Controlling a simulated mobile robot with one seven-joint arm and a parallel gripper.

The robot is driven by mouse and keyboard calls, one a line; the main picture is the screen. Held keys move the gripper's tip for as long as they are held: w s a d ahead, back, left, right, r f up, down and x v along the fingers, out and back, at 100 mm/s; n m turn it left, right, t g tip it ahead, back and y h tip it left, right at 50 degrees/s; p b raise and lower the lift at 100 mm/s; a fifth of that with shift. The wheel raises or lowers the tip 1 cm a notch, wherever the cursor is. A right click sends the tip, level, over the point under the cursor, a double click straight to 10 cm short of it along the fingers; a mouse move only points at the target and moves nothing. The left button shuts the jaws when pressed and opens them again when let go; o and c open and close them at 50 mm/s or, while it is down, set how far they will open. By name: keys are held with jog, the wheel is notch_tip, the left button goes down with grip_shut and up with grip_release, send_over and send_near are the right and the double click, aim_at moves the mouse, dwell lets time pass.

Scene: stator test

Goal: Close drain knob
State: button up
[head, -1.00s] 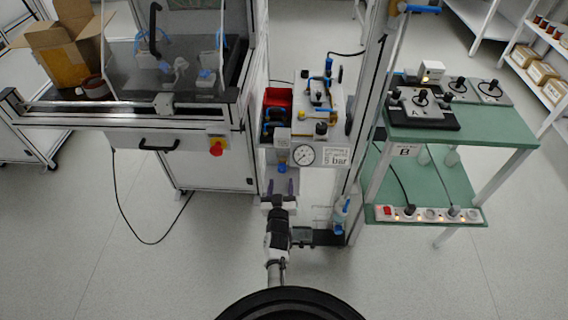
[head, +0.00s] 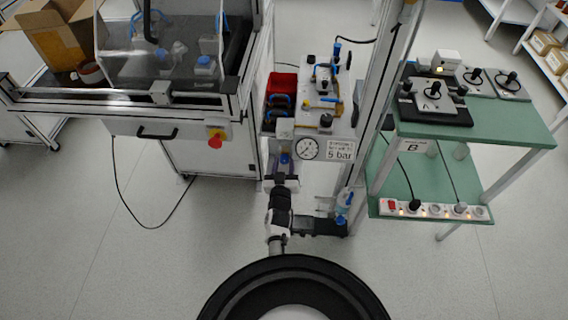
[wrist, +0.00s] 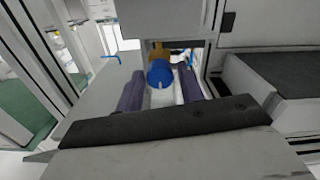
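The drain knob (wrist: 160,75) is a small blue cylinder with a pale mark on its face, below a brass-coloured fitting in the wrist view. In the head view the blue knob (head: 284,158) sits just left of the pressure gauge, below the panel. My gripper (head: 283,170) is at the knob from the near side. In the wrist view its two purple fingers (wrist: 160,84) stand apart, one on each side of the knob. The gripper looks open; narrow gaps seem to show beside the knob, and I cannot tell any contact.
The round gauge (head: 307,148) and a "5 bar" sign (head: 340,150) are right of the knob. A red bin (head: 282,88) stands behind. A white machine cabinet (head: 208,150) is at left. A green-topped table (head: 490,135) is at right. A blue-ended bottle (head: 343,205) is by the post.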

jog(key=c, duration=0.6)
jog(key=shift+m, duration=0.3)
jog(key=m+b, duration=0.1)
jog(key=m, duration=0.3)
jog(key=shift+m, duration=0.3)
jog(key=m+b, duration=0.1)
jog(key=m, duration=0.3)
jog(key=shift+r+m, duration=0.1)
jog(key=shift+m, duration=0.3)
jog(key=o, duration=0.9)
jog(key=shift+o, duration=0.2)
